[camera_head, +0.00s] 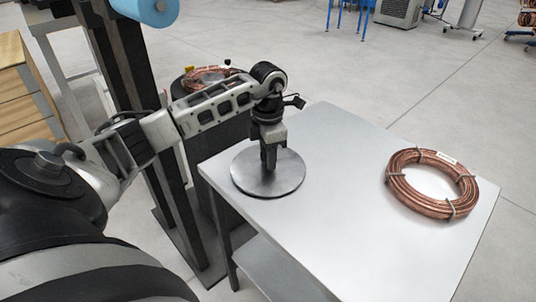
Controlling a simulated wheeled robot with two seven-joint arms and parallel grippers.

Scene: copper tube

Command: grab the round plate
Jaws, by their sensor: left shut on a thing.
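The round plate (290,178) is a flat grey metal disc. It is at the left end of the metal table (350,215), and its left edge is close to the table's edge. My left gripper (269,167) comes straight down over the middle of the plate and is shut on it there. The fingertips are small in the view, and the part they grip is mostly hidden behind them. I cannot tell whether the plate touches the table top. My right gripper is not in view.
A coil of copper tube (405,192) lies on the table's right side. Another copper coil (205,75) rests on a dark round stand behind my left arm. Dark posts stand left of the table. The table's middle is clear.

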